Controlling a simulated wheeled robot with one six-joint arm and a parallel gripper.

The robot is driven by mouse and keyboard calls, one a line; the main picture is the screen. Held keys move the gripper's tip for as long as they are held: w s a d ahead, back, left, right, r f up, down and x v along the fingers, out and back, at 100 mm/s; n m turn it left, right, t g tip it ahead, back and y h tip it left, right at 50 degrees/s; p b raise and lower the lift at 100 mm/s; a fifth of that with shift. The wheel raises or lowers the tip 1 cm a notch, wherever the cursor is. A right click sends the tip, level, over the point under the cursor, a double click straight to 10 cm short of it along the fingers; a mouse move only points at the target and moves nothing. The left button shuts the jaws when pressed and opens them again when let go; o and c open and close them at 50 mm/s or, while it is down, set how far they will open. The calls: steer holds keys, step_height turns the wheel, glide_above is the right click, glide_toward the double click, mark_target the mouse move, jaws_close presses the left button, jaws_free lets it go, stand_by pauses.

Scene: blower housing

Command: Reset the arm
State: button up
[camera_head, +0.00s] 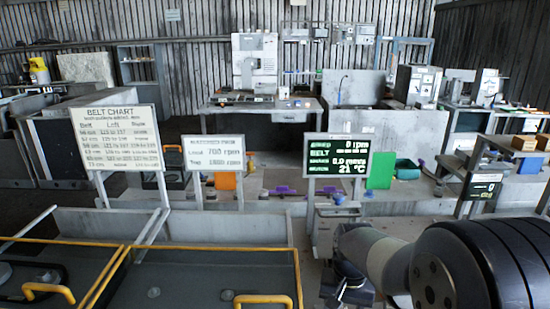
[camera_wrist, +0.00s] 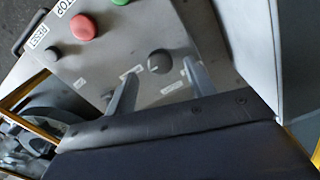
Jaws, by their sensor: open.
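My arm (camera_head: 400,265) reaches in from the lower right in the head view. Beyond the fingers is a grey control panel (camera_wrist: 110,55). A dark round knob (camera_wrist: 159,61) on the panel appears between the fingertips; I cannot tell whether they touch the panel. A red button (camera_wrist: 83,27) by a STOP label and a black button (camera_wrist: 52,53) by a RESET label are farther up and left.
A grey wall (camera_wrist: 255,50) is close on the right in the wrist view.

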step_height(320, 180, down, 2)
steer(key=shift+f, duration=0.1)
steer(key=shift+w+f+n, duration=0.1)
steer(key=shift+f+n, duration=0.05)
steer(key=shift+n, duration=0.15)
steer(key=n, duration=0.4)
steer(key=shift+n, duration=0.4)
steer(key=n, duration=0.5)
steer(key=n+p, duration=0.1)
steer(key=n, duration=0.6)
steer(key=shift+n, duration=0.3)
steer(key=n, duration=0.6)
steer(key=shift+n+p, duration=0.3)
steer(key=shift+p, duration=0.05)
